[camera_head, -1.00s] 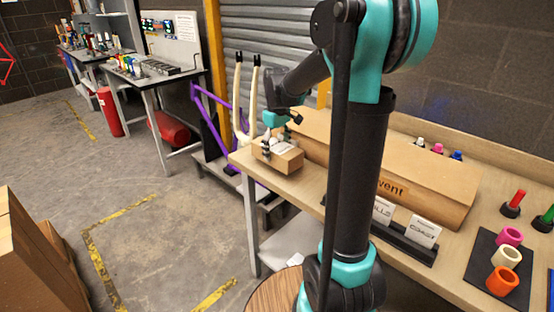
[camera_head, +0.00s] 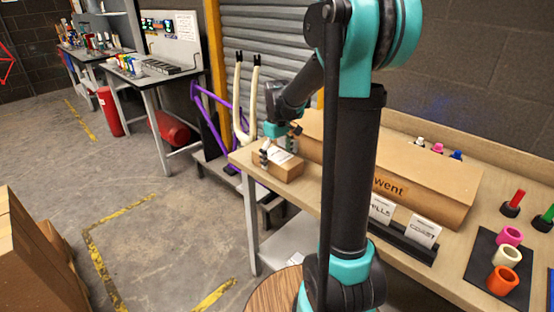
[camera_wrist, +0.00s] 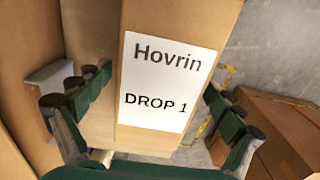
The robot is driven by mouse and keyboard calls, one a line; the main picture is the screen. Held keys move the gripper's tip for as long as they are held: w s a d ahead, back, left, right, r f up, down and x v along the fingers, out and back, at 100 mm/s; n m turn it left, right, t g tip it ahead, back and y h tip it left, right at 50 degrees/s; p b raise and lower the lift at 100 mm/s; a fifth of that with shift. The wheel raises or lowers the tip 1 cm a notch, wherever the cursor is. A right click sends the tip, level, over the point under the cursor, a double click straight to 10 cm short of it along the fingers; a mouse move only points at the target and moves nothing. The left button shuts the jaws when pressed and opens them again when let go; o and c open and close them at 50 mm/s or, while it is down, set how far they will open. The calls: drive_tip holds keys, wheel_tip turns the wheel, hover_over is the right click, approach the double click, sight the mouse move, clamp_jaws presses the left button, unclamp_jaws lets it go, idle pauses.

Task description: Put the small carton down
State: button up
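The small carton (camera_head: 284,171) is a brown box at the left end of the workbench (camera_head: 306,196), and looks to be resting on its top. In the wrist view its white label (camera_wrist: 163,80) reads "Hovrin DROP 1". My gripper (camera_head: 278,151) is just over the carton, with one finger on each side of it. In the wrist view the dark green fingers (camera_wrist: 146,96) are spread wide around the carton. Space shows beside the right finger, so the gripper looks open. The carton's underside is hidden.
A long brown carton (camera_head: 425,169) lies on the bench right of the small one. Label cards (camera_head: 423,231) and coloured rings (camera_head: 508,256) stand further right. A purple bike frame (camera_head: 206,97) stands behind the bench's left end. Brown boxes (camera_head: 28,262) are at lower left.

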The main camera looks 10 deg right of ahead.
sight(277, 155)
drive_tip(key=shift+r, duration=0.1)
wheel_tip(277, 155, up, 12)
idle(0.6)
